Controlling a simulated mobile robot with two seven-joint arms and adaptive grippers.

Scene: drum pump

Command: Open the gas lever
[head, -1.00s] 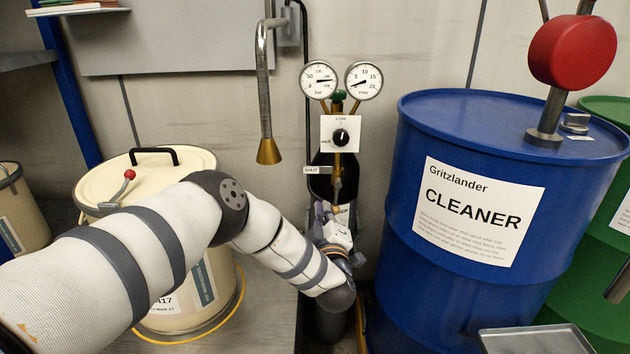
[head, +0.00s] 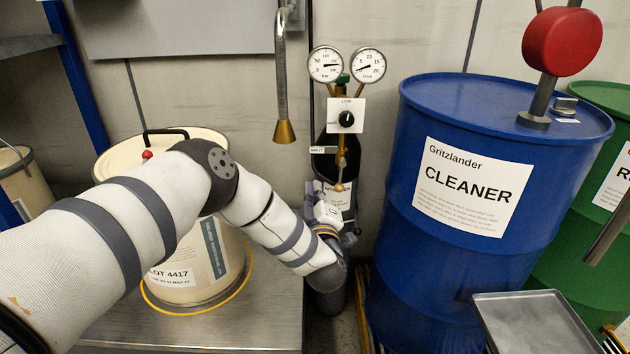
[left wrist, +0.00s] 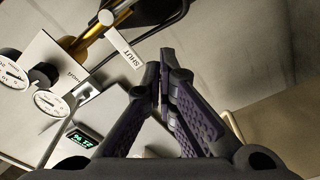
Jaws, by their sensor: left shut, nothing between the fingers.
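The gas cylinder (head: 324,165) stands dark and upright against the wall, with two round gauges (head: 325,64) and a white LOW panel (head: 347,116) with a black knob. A small tag (head: 323,150) sits at its left side; in the left wrist view the tag (left wrist: 124,54) reads SHUT and sits by a thin dark rod. I cannot tell clearly which part is the lever. My left gripper (head: 311,188) is below the tag, in front of the cylinder's left side. In the left wrist view its fingers (left wrist: 164,84) are shut and empty, apart from the tag. My right gripper is not in view.
A blue CLEANER drum (head: 400,255) stands right of the cylinder, with a green drum (head: 560,255) behind. A cream drum (head: 185,290) stands left, partly hidden by my arm. A hanging pipe with a brass nozzle (head: 284,132) is left of the gauges. A metal tray (head: 535,320) is lower right.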

